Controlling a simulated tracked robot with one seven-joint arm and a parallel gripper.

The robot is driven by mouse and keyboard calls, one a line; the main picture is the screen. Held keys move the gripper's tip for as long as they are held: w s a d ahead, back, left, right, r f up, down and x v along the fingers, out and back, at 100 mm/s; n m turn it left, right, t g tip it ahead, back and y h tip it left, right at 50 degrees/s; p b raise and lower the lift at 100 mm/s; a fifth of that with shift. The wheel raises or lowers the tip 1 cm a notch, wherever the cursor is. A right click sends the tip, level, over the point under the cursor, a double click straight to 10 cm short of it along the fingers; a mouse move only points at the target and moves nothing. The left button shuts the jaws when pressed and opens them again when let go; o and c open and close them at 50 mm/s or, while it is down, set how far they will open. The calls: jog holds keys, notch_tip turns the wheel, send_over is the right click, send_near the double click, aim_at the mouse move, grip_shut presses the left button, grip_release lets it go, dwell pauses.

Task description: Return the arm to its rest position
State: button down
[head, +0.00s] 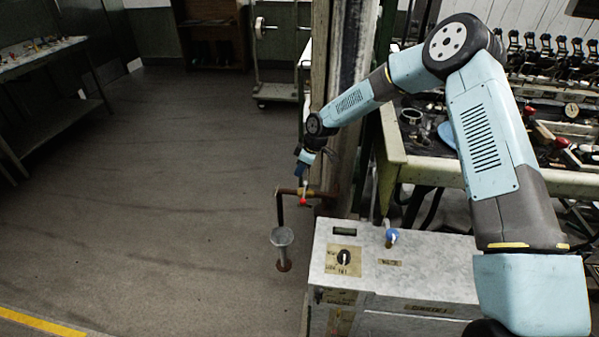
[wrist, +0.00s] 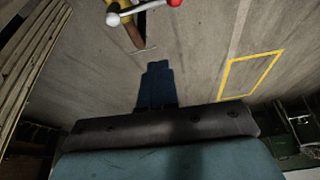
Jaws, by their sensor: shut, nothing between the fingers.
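My gripper (head: 301,172) is at the end of my light-blue arm, just above a small valve with a red handle (head: 304,201) in the head view. In the wrist view my gripper (wrist: 157,68) shows as a dark blue shape, shut and empty. The red-tipped handle (wrist: 172,2) with a white knob is at the top of that view, apart from the fingertips. My arm is stretched out, bent at a high elbow and reaching down to the left. The exact gap between gripper and valve is hard to judge.
A pale control cabinet (head: 410,258) with a black dial and a blue-topped knob (head: 392,236) stands below my arm. A wooden post (head: 345,100) rises close behind my wrist. A bench with reeling gear (head: 575,185) is at right. Open floor (head: 150,180) lies at left.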

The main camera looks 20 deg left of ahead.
jog(key=s+d+r+m+t+h, duration=0.1)
jog(key=s+d+r+m, duration=0.2)
jog(key=d+r, duration=0.65)
jog(key=s+d+r+m+t+h, duration=0.1)
jog(key=s+d+r+m, duration=0.1)
jog(key=d+r, duration=0.75)
jog(key=s+d+r+m+t+h, duration=0.25)
jog(key=d+r, duration=0.55)
jog(key=r, duration=0.4)
jog(key=s+d+r+m, duration=0.6)
jog(key=s+d+r, duration=0.4)
jog(key=s+d, duration=0.3)
jog(key=s+d+m, duration=0.2)
jog(key=s, duration=0.6)
jog(key=s+d+m+t, duration=0.1)
jog(key=s+d+m, duration=0.2)
jog(key=s, duration=0.5)
jog(key=shift+s+d+r, duration=0.15)
jog(key=shift+d+r, duration=0.1)
jog(key=shift+r, duration=0.1)
jog(key=shift+y, duration=0.25)
